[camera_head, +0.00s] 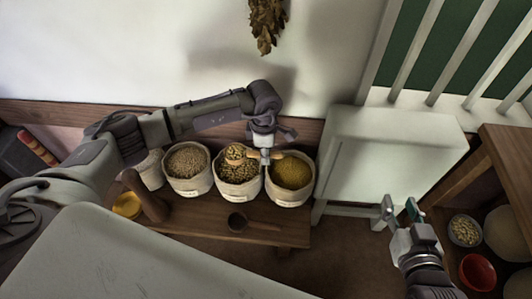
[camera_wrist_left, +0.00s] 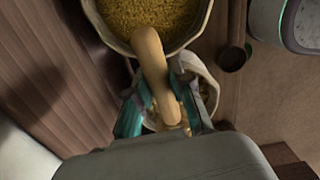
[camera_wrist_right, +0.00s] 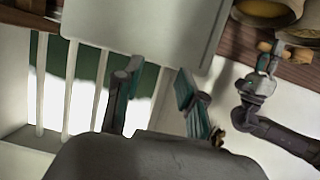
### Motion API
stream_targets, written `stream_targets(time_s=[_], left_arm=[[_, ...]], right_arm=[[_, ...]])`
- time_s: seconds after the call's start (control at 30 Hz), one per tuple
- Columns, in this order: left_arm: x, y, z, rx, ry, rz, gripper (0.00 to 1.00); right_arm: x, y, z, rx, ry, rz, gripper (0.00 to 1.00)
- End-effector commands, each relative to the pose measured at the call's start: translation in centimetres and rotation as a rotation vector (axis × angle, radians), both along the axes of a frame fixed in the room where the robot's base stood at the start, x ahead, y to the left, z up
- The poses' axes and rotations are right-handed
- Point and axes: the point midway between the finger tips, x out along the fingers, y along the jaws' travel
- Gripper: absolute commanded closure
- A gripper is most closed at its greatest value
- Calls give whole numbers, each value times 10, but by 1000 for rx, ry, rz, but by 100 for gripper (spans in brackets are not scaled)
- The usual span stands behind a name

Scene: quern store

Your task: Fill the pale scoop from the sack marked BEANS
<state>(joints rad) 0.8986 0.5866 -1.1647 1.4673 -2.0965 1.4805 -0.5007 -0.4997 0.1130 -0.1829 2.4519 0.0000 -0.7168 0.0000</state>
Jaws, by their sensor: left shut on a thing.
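The pale scoop (camera_head: 235,152) is at the mouth of the middle sack (camera_head: 238,189), and its bowl shows lumpy tan-brown contents. My left gripper (camera_head: 265,156) is shut on its handle, which points right over the yellow-grain sack (camera_head: 291,173). In the left wrist view the pale handle (camera_wrist_left: 151,60) runs between the fingers; the bowl is mostly hidden. A sack of paler beans or grain (camera_head: 187,164) stands to the left. The sack labels are too small to read. My right gripper (camera_head: 400,207) is open and empty, away from the sacks.
A small dark round scoop or cup (camera_head: 237,221) lies on the wooden bench (camera_head: 285,232) before the sacks. A yellow bowl (camera_head: 127,205) is at left. A white cabinet (camera_head: 385,150) stands right of the sacks. A shelf at far right holds a red bowl (camera_head: 477,271).

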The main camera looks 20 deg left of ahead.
Motion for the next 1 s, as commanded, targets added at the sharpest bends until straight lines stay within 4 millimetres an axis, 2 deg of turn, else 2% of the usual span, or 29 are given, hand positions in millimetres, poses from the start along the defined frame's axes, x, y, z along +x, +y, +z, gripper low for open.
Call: stream_targets(time_s=[0.6, 1.0], left_arm=[[0, 0, 14, 24, 6, 0, 100], [0, 0, 18, 32, 8, 0, 100]], right_arm=[[-27, -13, -36, -58, 245, -18, 60], [-38, -17, -46, -75, 323, -23, 60]])
